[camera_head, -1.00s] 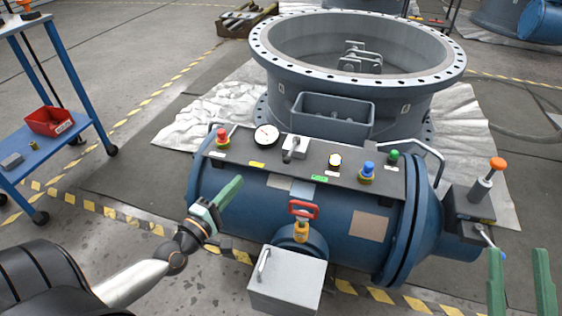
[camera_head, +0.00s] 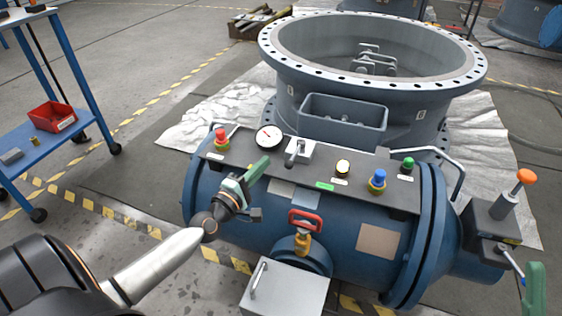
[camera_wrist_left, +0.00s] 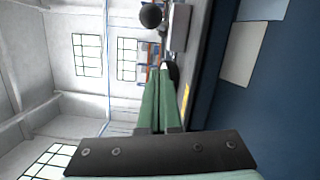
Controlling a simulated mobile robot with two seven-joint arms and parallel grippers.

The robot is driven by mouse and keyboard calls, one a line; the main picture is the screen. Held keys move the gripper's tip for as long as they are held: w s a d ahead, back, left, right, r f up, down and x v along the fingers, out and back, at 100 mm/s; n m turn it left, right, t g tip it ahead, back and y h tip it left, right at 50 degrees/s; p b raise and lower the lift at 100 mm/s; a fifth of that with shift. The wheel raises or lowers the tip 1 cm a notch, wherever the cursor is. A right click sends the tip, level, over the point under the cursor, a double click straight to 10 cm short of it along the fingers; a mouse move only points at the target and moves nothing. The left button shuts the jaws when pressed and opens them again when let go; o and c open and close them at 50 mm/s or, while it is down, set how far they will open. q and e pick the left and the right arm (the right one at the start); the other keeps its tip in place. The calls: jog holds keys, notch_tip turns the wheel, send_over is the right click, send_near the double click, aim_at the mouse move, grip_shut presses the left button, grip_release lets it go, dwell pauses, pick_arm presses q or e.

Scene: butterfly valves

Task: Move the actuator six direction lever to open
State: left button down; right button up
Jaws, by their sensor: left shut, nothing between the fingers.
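The blue cylindrical actuator (camera_head: 345,240) lies in front of the large flanged valve. On its dark top panel (camera_head: 240,149), a small light block (camera_head: 300,147) carries a short lever (camera_head: 293,156), right of the round gauge. My left gripper (camera_head: 264,162) is shut and empty, its green fingertips just left of the lever and apart from it. In the left wrist view, the shut fingers (camera_wrist_left: 163,75) point toward a dark ball knob (camera_wrist_left: 151,16) beside a light block (camera_wrist_left: 179,27). One green finger of my right gripper (camera_head: 535,290) shows at the lower right edge.
A red handle (camera_head: 305,219) stands in front. An orange-knobbed lever (camera_head: 525,178) is at the right. A blue cart (camera_head: 60,130) stands left.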

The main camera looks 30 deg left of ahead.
aim_at(290, 165)
pick_arm(q)
jog(key=shift+w+d+r+p, duration=0.15)
jog(key=shift+w+p, duration=0.05)
jog(key=shift+w, duration=0.45)
jog(key=shift+w+d+r+p, duration=0.1)
jog(key=shift+w+d+p, duration=0.05)
jog(key=shift+w, duration=0.45)
jog(key=shift+w+d+r+p, duration=0.1)
jog(key=shift+d+p, duration=0.2)
jog(key=shift+d, duration=0.25)
jog(key=shift+w+d+r+p, duration=0.1)
jog(key=shift+d+p, duration=0.15)
jog(key=shift+d, duration=0.25)
jog(key=shift+w+d, duration=0.15)
jog(key=shift+d, duration=0.35)
pick_arm(e)
jog(key=shift+s+d+r, duration=0.1)
jog(key=shift+r, duration=1)
